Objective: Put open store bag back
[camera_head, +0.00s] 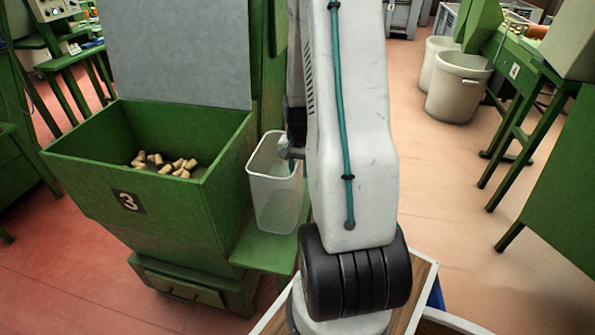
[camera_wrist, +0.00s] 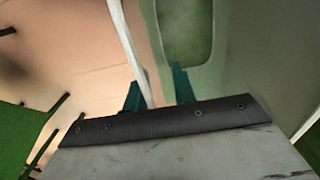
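No store bag shows in either view. A translucent pale plastic bin (camera_head: 274,200) stands upright on a green side shelf (camera_head: 262,252), next to the green hopper. My gripper (camera_head: 290,150) is at the bin's upper right rim in the head view, partly hidden by my arm. In the wrist view the two teal fingertips of my gripper (camera_wrist: 157,92) are apart. The bin's pale rim (camera_wrist: 128,40) runs down between them, closer to the left finger. The bin looks empty where I can see into it.
The green hopper (camera_head: 222,190) marked 3 holds several cork stoppers (camera_head: 165,164). A grey panel (camera_head: 180,50) rises behind it. Pale round bins (camera_head: 458,88) and a green table (camera_head: 530,75) marked 4 stand at the right. Reddish floor between is clear.

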